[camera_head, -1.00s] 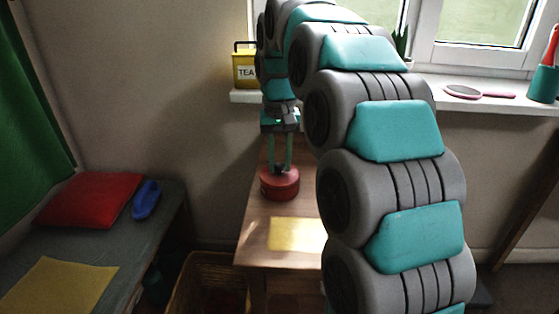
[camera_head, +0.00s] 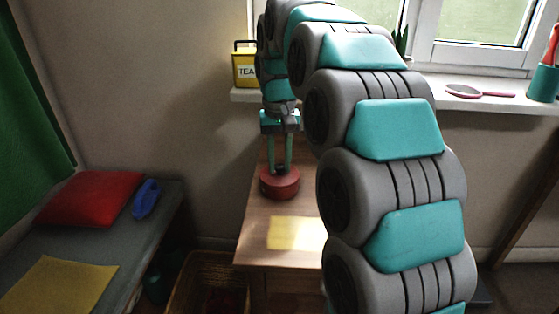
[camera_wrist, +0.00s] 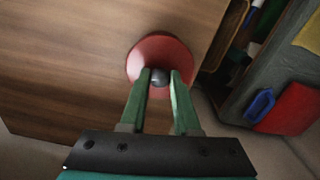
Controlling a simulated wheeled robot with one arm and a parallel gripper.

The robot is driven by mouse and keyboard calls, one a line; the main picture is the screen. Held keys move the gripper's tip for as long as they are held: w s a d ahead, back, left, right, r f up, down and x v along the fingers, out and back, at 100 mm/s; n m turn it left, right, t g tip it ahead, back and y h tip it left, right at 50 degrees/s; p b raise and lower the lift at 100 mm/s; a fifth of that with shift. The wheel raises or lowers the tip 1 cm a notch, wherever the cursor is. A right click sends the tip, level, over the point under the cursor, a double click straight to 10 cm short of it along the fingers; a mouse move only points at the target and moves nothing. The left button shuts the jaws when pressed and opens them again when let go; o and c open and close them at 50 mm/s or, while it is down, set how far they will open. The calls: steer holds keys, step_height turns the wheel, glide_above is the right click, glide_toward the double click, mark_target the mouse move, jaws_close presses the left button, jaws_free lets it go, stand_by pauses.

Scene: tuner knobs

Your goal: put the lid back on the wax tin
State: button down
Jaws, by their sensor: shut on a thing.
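The red round wax tin (camera_head: 280,187) stands on the wooden table near its left edge. Its top is a flat red lid (camera_wrist: 148,52) with a small dark grey knob (camera_wrist: 159,77) in the middle. My gripper (camera_wrist: 160,76) points down over it, and its two green fingers are shut on the knob. It also shows in the head view (camera_head: 281,168) directly above the tin. The lid looks level and centred on the tin. I cannot make out the seam between them, so I cannot tell whether it is fully seated.
A yellow sheet (camera_head: 295,233) lies on the table (camera_head: 262,215) in front of the tin. At left, a bench holds a red cushion (camera_head: 92,198) and a blue brush-like thing (camera_head: 146,198). A wicker basket (camera_head: 180,290) stands below.

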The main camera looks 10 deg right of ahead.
steer(key=shift+c, duration=0.4)
jaws_free()
stand_by(0.4)
steer(key=shift+r+p, duration=1.15)
steer(key=shift+r, duration=2.4)
jaws_close()
